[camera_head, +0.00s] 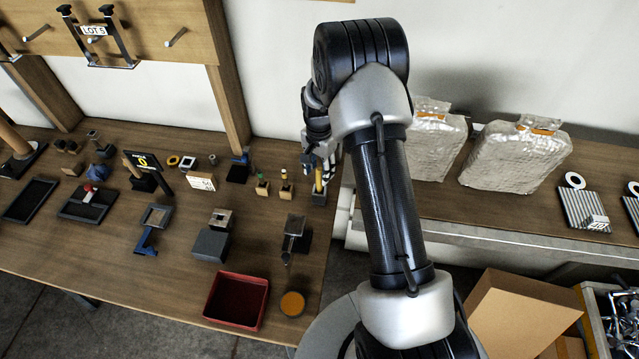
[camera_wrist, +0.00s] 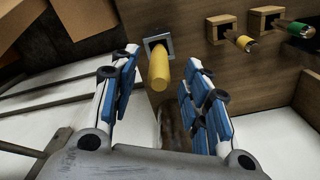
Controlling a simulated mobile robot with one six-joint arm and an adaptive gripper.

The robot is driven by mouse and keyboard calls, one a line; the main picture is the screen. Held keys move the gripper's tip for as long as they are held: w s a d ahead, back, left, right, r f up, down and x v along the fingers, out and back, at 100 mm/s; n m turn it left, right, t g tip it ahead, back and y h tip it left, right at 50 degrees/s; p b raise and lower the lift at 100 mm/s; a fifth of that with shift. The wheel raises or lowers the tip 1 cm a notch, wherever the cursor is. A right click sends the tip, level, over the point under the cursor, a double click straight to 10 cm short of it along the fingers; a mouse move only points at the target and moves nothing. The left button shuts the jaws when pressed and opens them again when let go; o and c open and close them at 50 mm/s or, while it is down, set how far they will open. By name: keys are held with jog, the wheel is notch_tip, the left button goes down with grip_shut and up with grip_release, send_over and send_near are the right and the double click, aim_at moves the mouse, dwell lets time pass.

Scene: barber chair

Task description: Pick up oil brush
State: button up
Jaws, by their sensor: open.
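A yellow handle (camera_wrist: 159,70) stands up out of a small grey square holder (camera_wrist: 151,43), and I take it to be the oil brush. In the head view the handle (camera_head: 318,181) shows at the right end of the wooden table, in its dark holder (camera_head: 319,199). The brush's lower end is hidden in the holder. My gripper (camera_wrist: 161,62) is open, its blue-padded fingers on either side of the yellow handle, with gaps on both sides. In the head view my gripper (camera_head: 320,163) is partly hidden by my arm and sits over the handle.
Two small wooden blocks (camera_head: 262,188) with yellow-tipped and green-tipped tools stand close beside the holder. A red tray (camera_head: 236,301) and an orange-topped round tin (camera_head: 292,304) sit at the front edge. Foil-wrapped packages (camera_head: 513,158) stand on the right-hand table, across a gap.

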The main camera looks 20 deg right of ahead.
aim_at(320, 180)
jog(key=shift+d+f+b, duration=0.1)
jog(key=shift+f+b, duration=0.4)
jog(key=shift+f, duration=2.3)
jog(key=shift+r, duration=0.1)
jog(key=shift+c, duration=0.2)
grip_shut()
